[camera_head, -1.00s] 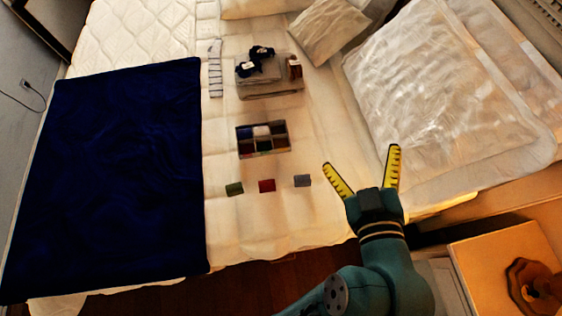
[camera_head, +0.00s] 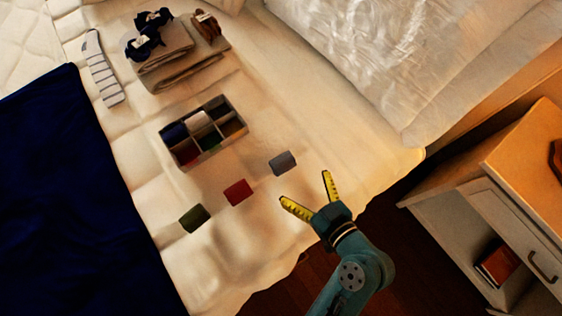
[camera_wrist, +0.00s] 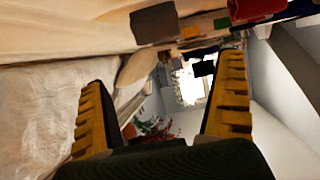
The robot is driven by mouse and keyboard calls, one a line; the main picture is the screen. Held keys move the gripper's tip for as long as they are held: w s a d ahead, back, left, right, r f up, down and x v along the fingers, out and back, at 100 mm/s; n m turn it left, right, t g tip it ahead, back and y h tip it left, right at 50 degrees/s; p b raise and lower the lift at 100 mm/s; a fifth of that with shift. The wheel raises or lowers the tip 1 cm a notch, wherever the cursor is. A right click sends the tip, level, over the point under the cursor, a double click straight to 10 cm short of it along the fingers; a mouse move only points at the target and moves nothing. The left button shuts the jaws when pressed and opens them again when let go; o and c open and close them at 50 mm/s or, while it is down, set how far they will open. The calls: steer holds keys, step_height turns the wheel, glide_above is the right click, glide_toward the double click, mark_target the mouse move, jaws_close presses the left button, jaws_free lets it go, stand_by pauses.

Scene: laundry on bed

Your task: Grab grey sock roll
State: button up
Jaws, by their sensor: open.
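The grey sock roll (camera_head: 283,163) lies on the bed near its front edge, at the right end of a row with a red roll (camera_head: 238,192) and a green roll (camera_head: 194,218). My gripper (camera_head: 309,197) is open and empty, close to the grey roll on its lower right in the head view, apart from it. In the wrist view, my yellow ridged fingers (camera_wrist: 160,115) stand wide apart. A dark grey block that looks like the grey roll (camera_wrist: 155,24) shows at the top, above and outside the finger gap, with the red roll (camera_wrist: 255,8) at the upper right.
A divided box (camera_head: 240,128) with colored rolls in several compartments sits behind the row. Folded grey cloth (camera_head: 185,70) lies farther back. A navy blanket (camera_head: 60,200) covers the left. A wooden nightstand (camera_head: 530,160) stands right of the bed. Bed around the grey roll is clear.

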mark_target(284, 162)
steer(key=b+x, duration=0.1)
steer(key=x, duration=0.5)
steer(key=shift+w+a+f, duration=0.1)
steer(key=shift+w+a, duration=0.05)
steer(key=shift+w, duration=0.1)
steer(key=b+x, duration=0.2)
steer(key=x, duration=0.3)
steer(key=shift+w+a+f, duration=0.1)
steer(key=shift+w+f, duration=0.05)
steer(key=c, duration=1)
